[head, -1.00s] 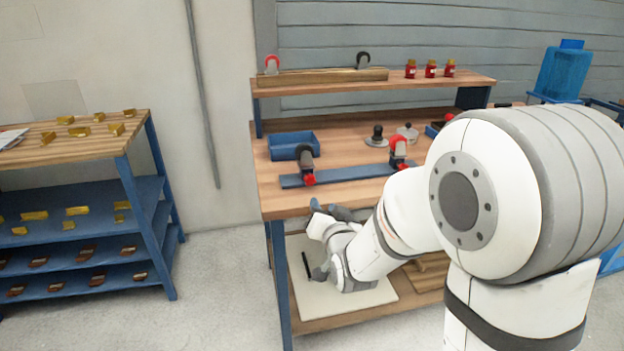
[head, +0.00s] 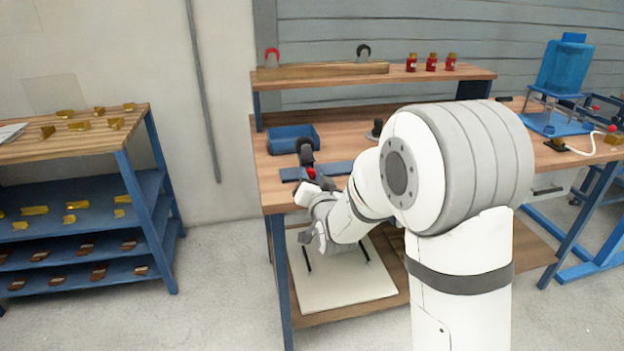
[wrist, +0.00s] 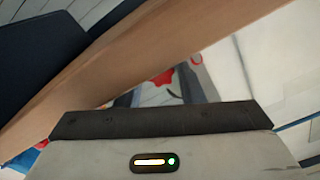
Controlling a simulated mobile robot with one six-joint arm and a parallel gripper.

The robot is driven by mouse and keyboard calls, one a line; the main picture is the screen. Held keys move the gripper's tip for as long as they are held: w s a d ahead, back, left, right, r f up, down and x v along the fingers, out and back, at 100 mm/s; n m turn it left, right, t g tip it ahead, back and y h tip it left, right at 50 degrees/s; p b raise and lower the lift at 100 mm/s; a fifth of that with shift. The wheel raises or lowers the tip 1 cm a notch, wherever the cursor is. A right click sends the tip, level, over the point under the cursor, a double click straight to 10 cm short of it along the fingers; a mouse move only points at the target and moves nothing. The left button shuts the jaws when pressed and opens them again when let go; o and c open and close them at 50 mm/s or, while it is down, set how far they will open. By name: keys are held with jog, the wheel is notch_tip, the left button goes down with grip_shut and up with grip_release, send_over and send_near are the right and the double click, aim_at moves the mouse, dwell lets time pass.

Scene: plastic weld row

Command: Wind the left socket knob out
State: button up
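The left socket (head: 306,153) is a dark upright fitting at the left of the blue rail (head: 338,168) on the bench. Its red knob (head: 311,173) is at the front, just above my gripper. My gripper (head: 318,188) is at the bench's front edge, close below the knob; I cannot tell if they touch. The fingertips are not clear in either view. The right end of the rail is hidden by my arm.
A blue bin (head: 292,138) stands behind the left socket. A wooden shelf (head: 330,73) with red jars (head: 432,62) runs above the bench. A pale board (head: 340,287) lies on the lower shelf. A rack of parts (head: 90,190) stands left, with bare floor between.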

jog(key=shift+c, duration=0.3)
jog(key=c, duration=0.6)
jog(key=shift+c, duration=0.2)
jog(key=shift+f+n+b, duration=0.1)
jog(key=shift+n+b, duration=0.2)
jog(key=shift+b, duration=0.1)
jog(key=shift+f+n+b, duration=0.15)
jog(key=shift+n+b, duration=0.75)
jog(key=shift+b, duration=0.2)
jog(key=n+b, duration=0.6)
jog(key=n, duration=0.2)
jog(key=shift+n+b, duration=0.3)
